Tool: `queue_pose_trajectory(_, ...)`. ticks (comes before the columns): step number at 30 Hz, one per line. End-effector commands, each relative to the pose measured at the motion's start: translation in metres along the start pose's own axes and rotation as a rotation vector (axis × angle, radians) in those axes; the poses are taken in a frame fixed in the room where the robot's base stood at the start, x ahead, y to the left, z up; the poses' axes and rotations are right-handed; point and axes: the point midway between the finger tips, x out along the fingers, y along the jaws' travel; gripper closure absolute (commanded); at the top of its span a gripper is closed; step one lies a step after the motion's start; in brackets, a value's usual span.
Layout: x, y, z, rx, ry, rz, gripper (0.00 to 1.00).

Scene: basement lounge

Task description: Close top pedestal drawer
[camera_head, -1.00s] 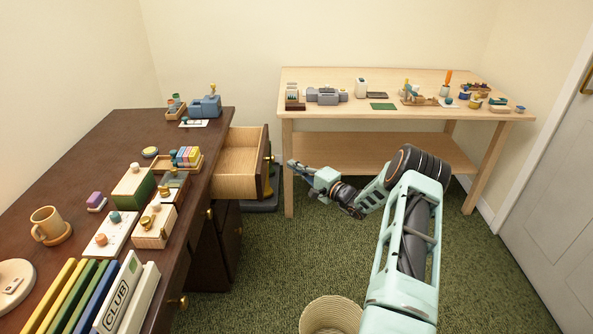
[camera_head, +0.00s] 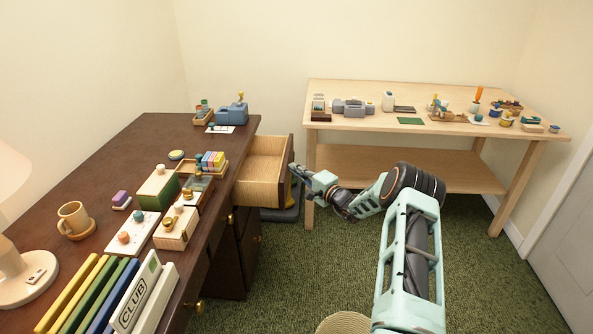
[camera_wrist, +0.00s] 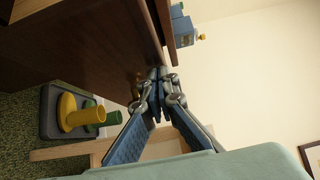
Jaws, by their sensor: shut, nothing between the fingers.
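The top pedestal drawer (camera_head: 262,180) stands pulled out of the right side of the dark brown desk. Its light wood interior looks empty in the head view. My gripper (camera_head: 295,169) is at the outer side of the drawer's dark front (camera_head: 287,170). In the wrist view my gripper (camera_wrist: 161,77) has its fingers together and empty, with the tips close to or against a dark brown panel (camera_wrist: 90,45), which seems to be the drawer front. I cannot tell whether they touch. A brass knob (camera_wrist: 136,85) shows partly behind the fingers.
The desk top (camera_head: 130,155) holds a mug, boxes, books and a lamp. A light wood table (camera_head: 420,165) stands behind my arm. A dark base with yellow and green cylinders (camera_wrist: 80,115) is on the floor near the drawer. A basket (camera_head: 345,323) stands at the front.

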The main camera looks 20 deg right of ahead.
Motion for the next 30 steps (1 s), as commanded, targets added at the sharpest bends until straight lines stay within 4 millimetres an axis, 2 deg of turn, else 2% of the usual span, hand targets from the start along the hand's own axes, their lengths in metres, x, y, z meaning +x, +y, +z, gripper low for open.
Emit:
queue_pose_trajectory(5,0.023,0.002,0.024,0.001,-0.006,-0.004,1.0)
queue_pose_trajectory(9,0.054,0.003,0.055,0.002,-0.007,-0.003,1.0)
queue_pose_trajectory(15,0.086,0.002,0.086,0.0,-0.004,-0.002,1.0)
queue_pose_trajectory(19,0.095,0.001,0.095,0.0,-0.002,-0.001,1.0)
queue_pose_trajectory(30,0.095,0.0,0.095,0.0,0.0,-0.001,1.0)
